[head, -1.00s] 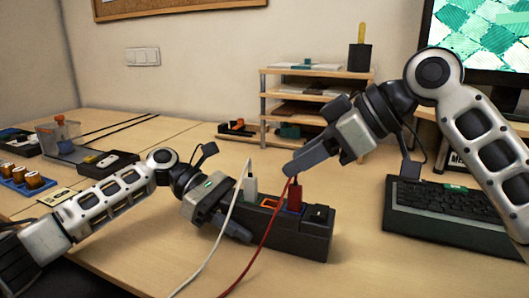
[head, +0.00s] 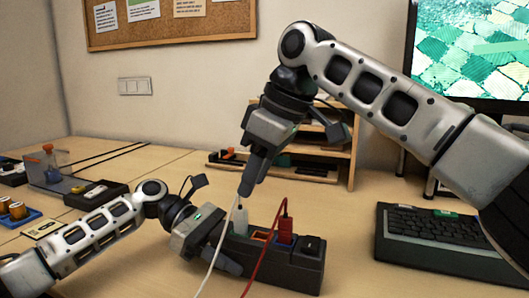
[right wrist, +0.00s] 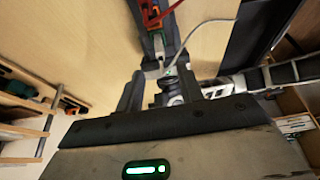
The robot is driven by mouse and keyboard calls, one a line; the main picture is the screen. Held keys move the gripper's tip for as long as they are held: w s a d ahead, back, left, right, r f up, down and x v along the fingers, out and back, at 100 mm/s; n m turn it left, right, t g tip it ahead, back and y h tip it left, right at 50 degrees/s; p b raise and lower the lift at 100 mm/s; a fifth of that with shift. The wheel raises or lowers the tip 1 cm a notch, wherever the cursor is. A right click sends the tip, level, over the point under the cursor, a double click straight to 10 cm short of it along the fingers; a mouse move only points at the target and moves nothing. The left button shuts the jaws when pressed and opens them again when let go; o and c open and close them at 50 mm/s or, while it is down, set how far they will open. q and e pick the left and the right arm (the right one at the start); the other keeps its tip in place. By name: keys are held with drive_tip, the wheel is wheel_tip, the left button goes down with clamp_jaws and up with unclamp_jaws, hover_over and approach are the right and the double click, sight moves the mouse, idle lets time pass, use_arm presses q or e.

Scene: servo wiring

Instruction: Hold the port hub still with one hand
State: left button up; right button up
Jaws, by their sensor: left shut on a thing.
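The port hub (head: 268,266) is a long black block on the table. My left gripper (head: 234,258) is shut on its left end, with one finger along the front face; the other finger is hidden. A white plug (head: 239,220) with a white cable stands in the hub near that end. A red plug (head: 285,228) with a red cable stands further right, with an orange-rimmed port (head: 260,236) between them. My right gripper (head: 245,190) points down just above the white plug. In the right wrist view its fingers are apart, with the white plug (right wrist: 154,70) showing between them.
A keyboard (head: 440,236) lies to the right, below a monitor (head: 475,50). A wooden shelf (head: 340,165) stands behind the right gripper. A blue tray (head: 18,217) and small boxes sit at the left. The table in front of the hub is clear apart from the cables.

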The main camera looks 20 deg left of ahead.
sight(241, 208)
drive_tip(key=x, duration=0.7)
drive_tip(key=shift+a+f, duration=0.15)
drive_tip(key=shift+c, duration=0.4)
clamp_jaws()
